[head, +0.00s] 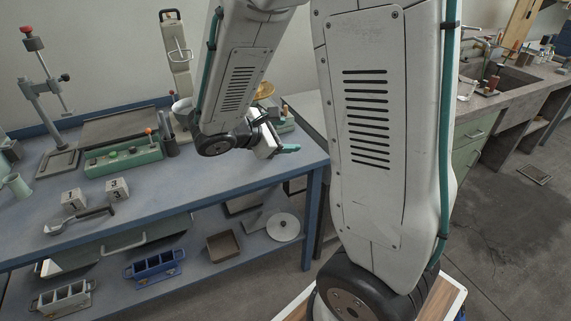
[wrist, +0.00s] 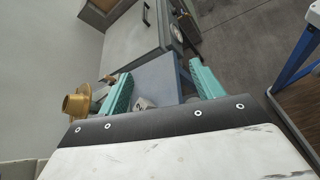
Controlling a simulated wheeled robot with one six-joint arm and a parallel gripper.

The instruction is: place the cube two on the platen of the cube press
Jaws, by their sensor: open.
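Two pale numbered cubes stand near the front left of the blue bench in the head view. One cube (head: 74,199) seems to read 1. My gripper (head: 285,148) is over the bench's right end, far from the cubes. In the wrist view my gripper (wrist: 163,88) is open and empty.
A metal scoop (head: 78,220) lies before the cubes. A green unit (head: 125,157) with a dark plate behind stands at the back. A brass pan (head: 264,90) is near my gripper; brass also shows in the wrist view (wrist: 75,104). The bench's front middle is clear.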

